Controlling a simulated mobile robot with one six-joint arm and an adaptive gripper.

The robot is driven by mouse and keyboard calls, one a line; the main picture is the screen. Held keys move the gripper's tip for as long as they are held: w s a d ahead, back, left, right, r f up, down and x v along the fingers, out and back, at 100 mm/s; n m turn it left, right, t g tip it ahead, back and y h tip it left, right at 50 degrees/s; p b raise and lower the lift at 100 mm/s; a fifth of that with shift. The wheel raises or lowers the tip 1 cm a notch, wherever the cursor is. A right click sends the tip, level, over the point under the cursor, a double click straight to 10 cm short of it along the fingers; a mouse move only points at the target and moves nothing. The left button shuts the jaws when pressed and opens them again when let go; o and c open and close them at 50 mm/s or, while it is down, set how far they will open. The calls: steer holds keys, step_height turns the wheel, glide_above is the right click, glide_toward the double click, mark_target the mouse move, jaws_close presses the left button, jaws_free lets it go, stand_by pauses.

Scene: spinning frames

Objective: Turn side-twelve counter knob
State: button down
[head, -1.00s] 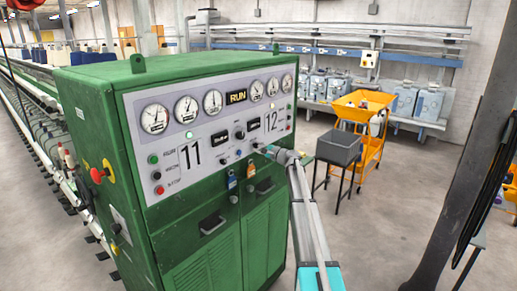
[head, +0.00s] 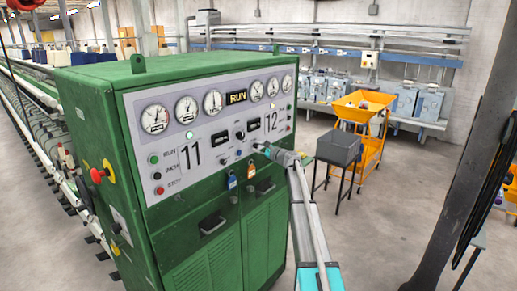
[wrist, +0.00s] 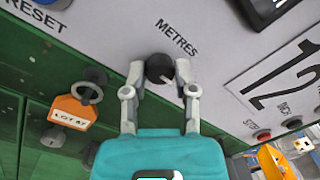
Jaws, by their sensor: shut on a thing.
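The black counter knob (wrist: 159,68) sits on the grey panel under the label METRES, beside the large number 12 (wrist: 277,82). It has a pale pointer mark on its lower right side. My gripper (wrist: 160,75) is shut on the knob, one finger on each side, in the wrist view. In the head view my gripper (head: 262,148) reaches the right part of the panel from the lower right, and it hides the knob there.
A tag reading LOT 47 (wrist: 73,112) hangs left of my gripper. The green cabinet (head: 215,245) carries gauges and a RUN sign (head: 237,97). A grey bin (head: 339,147) on a stand and a yellow cart (head: 368,135) stand to the right. Open floor lies between them and a dark post (head: 462,170).

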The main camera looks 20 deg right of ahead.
steer(key=shift+c, duration=2)
jaws_free()
steer(key=shift+d, duration=0.1)
steer(key=shift+n, duration=0.3)
steer(key=s+d+n+g+p, duration=0.1)
steer(key=s+d+n, duration=0.4)
steer(key=n, duration=0.4)
steer(key=s+d+n, duration=0.3)
steer(key=s+n, duration=0.4)
steer(key=n, duration=0.2)
steer(key=s+a+f+n+g+b, duration=0.1)
steer(key=s+a+f+g+b, duration=0.2)
steer(key=a+f, duration=0.6)
steer(key=s+a+f+n+g+b, duration=0.1)
steer(key=s+a+f+g+b, duration=0.3)
steer(key=s+a+f+b, duration=0.3)
steer(key=shift+a+f+n, duration=0.3)
steer(key=shift+a+f, duration=1.25)
steer(key=shift+a, duration=0.75)
